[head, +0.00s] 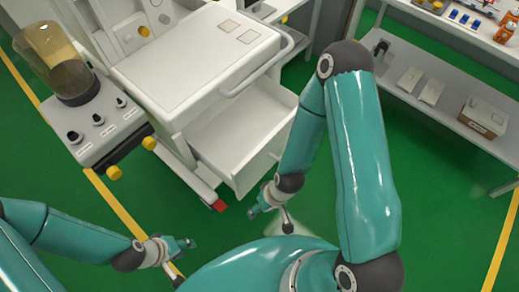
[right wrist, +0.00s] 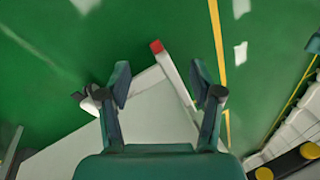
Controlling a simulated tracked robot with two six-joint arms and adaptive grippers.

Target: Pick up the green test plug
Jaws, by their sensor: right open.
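I cannot make out a green test plug in either view. My right gripper (head: 270,220) is open and empty, low in front of the cart's open drawer (head: 262,135). In the right wrist view its two fingers (right wrist: 160,88) stand apart, with the white cart and green floor beyond them. My left gripper (head: 184,260) is at the lower left, over the floor, with its fingers apart and nothing seen between them.
The white anaesthesia cart (head: 190,60) fills the upper middle, with a red-tipped foot (head: 219,206). A knobbed unit with a clear canister (head: 62,60) stands left. A shelf with a cardboard box (head: 483,117) is at right. Green floor lies clear between.

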